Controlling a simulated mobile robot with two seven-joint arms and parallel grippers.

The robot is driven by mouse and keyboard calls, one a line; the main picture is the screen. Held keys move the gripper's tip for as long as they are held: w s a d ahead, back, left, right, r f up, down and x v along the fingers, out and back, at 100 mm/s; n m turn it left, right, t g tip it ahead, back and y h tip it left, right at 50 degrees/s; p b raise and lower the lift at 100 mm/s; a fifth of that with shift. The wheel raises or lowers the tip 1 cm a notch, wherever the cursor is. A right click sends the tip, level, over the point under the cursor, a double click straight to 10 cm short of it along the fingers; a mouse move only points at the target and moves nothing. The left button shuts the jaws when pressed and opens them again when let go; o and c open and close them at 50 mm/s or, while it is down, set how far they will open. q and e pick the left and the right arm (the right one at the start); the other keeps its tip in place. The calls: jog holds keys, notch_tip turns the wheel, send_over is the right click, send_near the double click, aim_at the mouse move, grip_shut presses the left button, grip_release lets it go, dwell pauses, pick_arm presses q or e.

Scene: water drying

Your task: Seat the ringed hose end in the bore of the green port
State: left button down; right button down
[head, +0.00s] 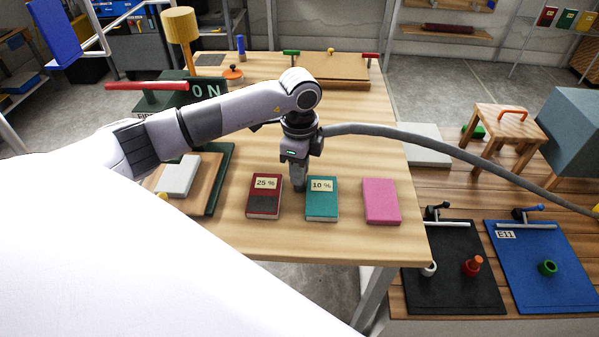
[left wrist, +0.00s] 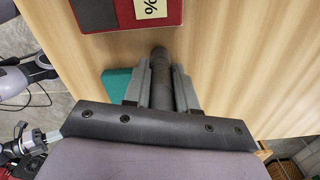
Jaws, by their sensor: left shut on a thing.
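My left gripper (head: 298,180) points down over the wooden table, between a dark red book and a teal book. It is shut on a dark grey cylindrical piece, which looks like a hose end (left wrist: 183,85) between the fingers in the left wrist view. Its ring cannot be made out. A grey hose (head: 430,137) runs from beside the left wrist to the right picture edge, where a yellow part shows. The green port (head: 547,267) stands upright on a blue board (head: 515,235) marked E11, low at the right, well away from the gripper. My right gripper is not in view.
A black board (head: 440,243) beside the blue one carries a white port (head: 429,269) and a red port (head: 473,265). Each board has a lever (head: 527,211) at its back. A pink book (head: 381,201) lies near the table's right edge. A small stool (head: 510,125) stands behind the boards.

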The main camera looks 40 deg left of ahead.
pick_arm(q)
jog(key=shift+r, duration=0.1)
notch_tip(320, 180, up, 20)
jog(key=shift+p, duration=0.45)
